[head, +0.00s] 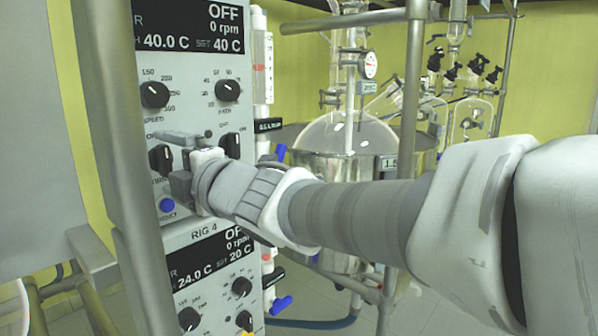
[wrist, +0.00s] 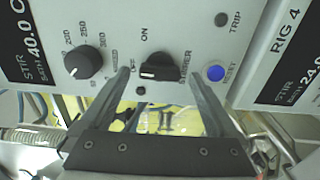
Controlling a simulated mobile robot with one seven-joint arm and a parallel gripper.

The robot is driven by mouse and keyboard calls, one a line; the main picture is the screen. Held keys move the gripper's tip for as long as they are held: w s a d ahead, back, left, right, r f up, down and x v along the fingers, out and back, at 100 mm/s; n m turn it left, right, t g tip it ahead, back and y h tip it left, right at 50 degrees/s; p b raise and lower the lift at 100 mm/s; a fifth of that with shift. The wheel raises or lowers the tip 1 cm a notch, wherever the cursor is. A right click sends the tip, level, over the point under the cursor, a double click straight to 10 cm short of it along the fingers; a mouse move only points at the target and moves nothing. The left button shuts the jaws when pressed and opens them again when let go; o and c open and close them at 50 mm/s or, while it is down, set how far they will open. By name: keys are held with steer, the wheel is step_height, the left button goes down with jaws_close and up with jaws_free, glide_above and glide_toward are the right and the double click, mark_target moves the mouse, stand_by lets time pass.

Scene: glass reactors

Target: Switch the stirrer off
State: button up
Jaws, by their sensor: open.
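The stirrer knob (wrist: 160,68) is black, on a grey panel, with STIRRER printed beside it. In the wrist view ON is printed above it and OFF to its left. Its bar lies about level, with a white mark toward the left, OFF side. My gripper (wrist: 160,75) is open, with one finger on each side of the knob; I cannot tell whether they touch it. In the head view my gripper partly covers the knob (head: 160,158). The panel's upper display (head: 190,27) reads OFF, 0 rpm and 40.0 C.
The speed knob (wrist: 84,61) is left of my fingers, and the blue reset button (wrist: 215,73) is right. The Rig 4 panel (head: 210,270) is below. A metal post (head: 118,130) stands close on the left. A glass reactor (head: 335,130) stands behind my arm.

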steer(key=p+v, duration=0.4)
steer(key=v, duration=1.2)
steer(key=shift+d, duration=0.2)
steer(key=shift+r, duration=0.1)
steer(key=w+d+f+m+t+h, duration=0.2)
steer(key=w+d+f+m+h, duration=0.1)
steer(key=d+m+h, duration=0.4)
steer(key=w+d+f+m+t+h, duration=0.1)
steer(key=w+d+f+m+h, duration=0.2)
steer(key=d+m, duration=0.55)
steer(key=s+d+f+m+g+h, duration=0.4)
steer(key=s+d+f+m+g, duration=0.4)
steer(key=s+f+m, duration=0.45)
step_height(320, 180, up, 17)
steer(key=p, duration=1.6)
steer(key=shift+s+a+f+g, duration=0.2)
steer(key=shift+s+a+g, duration=0.15)
steer(key=shift+s+g, duration=0.05)
